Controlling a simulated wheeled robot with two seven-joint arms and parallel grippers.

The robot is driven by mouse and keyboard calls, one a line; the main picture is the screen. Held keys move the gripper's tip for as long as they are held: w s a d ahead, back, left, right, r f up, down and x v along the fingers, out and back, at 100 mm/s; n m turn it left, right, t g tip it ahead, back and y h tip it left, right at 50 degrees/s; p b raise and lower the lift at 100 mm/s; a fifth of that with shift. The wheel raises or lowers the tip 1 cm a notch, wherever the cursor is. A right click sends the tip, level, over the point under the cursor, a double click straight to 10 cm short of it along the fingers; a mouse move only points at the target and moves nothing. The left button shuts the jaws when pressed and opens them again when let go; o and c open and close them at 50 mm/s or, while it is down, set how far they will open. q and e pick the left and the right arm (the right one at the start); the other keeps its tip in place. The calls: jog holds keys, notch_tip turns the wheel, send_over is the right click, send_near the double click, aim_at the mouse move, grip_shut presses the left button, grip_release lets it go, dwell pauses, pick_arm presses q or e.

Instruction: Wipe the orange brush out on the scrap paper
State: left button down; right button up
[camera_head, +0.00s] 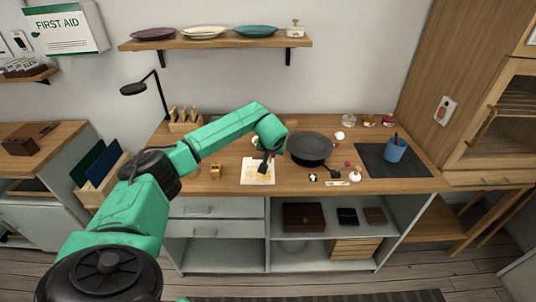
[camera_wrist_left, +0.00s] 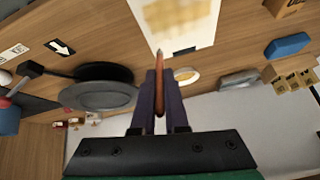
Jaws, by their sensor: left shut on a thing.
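The scrap paper (camera_head: 258,176) is a white sheet with yellow-gold smears near the front of the wooden worktop. It also shows at the top of the left wrist view (camera_wrist_left: 177,37). My left gripper (camera_head: 267,163) is over the paper's upper part. In the left wrist view its two dark purple fingers (camera_wrist_left: 160,84) are shut on the thin orange brush (camera_wrist_left: 159,98). The brush points at the paper, its tip by the paper's near edge in that view. I cannot tell whether the tip touches the paper. My right gripper is not in view.
Further right, a blue cup (camera_head: 396,152) stands on a dark mat (camera_head: 371,168). A small wooden block (camera_head: 215,172) lies left of the paper. Small jars (camera_head: 369,121) stand at the back right.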

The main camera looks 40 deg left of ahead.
pick_arm(q)
jog(key=shift+r, duration=0.1)
notch_tip(320, 180, up, 6)
jog(key=p, duration=0.5)
dwell(0.4)
